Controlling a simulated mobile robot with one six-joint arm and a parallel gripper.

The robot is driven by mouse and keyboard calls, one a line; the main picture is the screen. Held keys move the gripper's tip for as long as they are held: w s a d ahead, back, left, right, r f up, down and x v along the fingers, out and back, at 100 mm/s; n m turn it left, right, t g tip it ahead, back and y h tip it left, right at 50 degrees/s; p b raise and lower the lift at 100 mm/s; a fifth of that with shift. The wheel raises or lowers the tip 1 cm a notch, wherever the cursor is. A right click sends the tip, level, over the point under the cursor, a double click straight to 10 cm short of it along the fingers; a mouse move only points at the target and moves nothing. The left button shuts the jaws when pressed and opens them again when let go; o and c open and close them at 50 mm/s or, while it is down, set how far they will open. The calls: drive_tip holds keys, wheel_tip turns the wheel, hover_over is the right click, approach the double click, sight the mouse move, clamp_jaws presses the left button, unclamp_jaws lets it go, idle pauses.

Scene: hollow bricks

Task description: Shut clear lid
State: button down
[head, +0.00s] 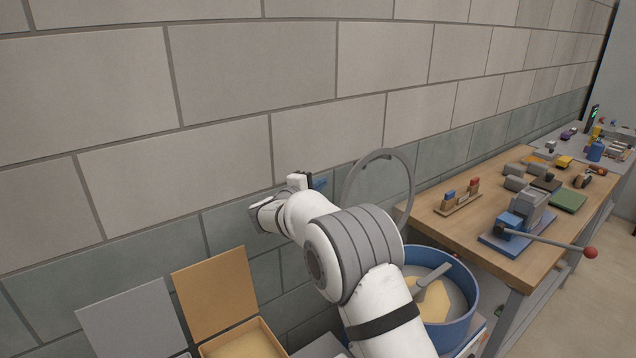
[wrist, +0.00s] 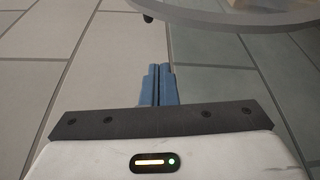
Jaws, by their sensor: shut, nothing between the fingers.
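The clear lid (head: 380,188) is a see-through disc with a grey rim. In the head view it stands raised, nearly upright, at the back of a round blue tub (head: 470,312). My arm hides part of the lid's lower left and much of the tub. My gripper (head: 321,184) is left of the lid near the wall, its blue fingers shut and empty. In the wrist view the shut fingers (wrist: 158,68) show against the wall, and the lid's rim (wrist: 235,20) crosses the top, apart from them.
Inside the tub are tan material and a grey paddle (head: 433,279). A wooden bench (head: 485,240) with a vise and blocks stands to the right. An open tan box (head: 215,290) and a grey panel (head: 135,318) are at lower left. The block wall is close behind my gripper.

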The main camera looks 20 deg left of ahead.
drive_tip(key=w+d+p, duration=0.3)
drive_tip(key=d+p, duration=0.1)
drive_tip(key=d, duration=0.1)
drive_tip(key=shift+w+r, duration=0.15)
drive_tip(key=shift+w, duration=0.05)
drive_tip(key=shift+d+b, duration=0.15)
drive_tip(key=shift+b, duration=0.25)
idle(0.3)
